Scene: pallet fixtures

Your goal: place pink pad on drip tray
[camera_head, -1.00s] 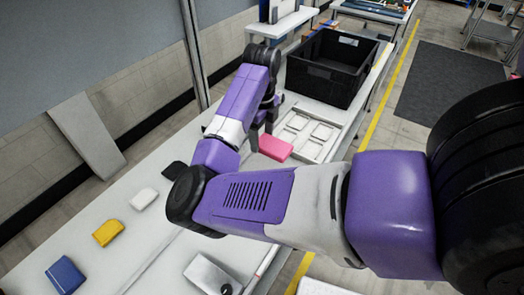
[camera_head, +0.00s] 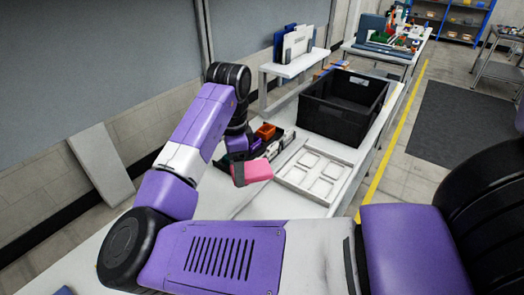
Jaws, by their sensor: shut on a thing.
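The pink pad (camera_head: 252,172) is in the head view, left of centre, tilted and above the bench. My gripper (camera_head: 238,162) points down and is shut on the pad's left end. A white fixture (camera_head: 336,192) with several square recesses lies to the right of the pad, apart from it. A dark shallow tray (camera_head: 284,143) holding an orange block and other small parts lies behind the gripper, partly hidden by it. I cannot tell for certain which of these two is the drip tray.
A large black crate (camera_head: 345,116) stands on the bench behind the fixture. A raised white shelf (camera_head: 292,67) with upright folders is behind, at the left. The bench (camera_head: 245,203) is bare just in front of the pad. My arm hides much of the near bench.

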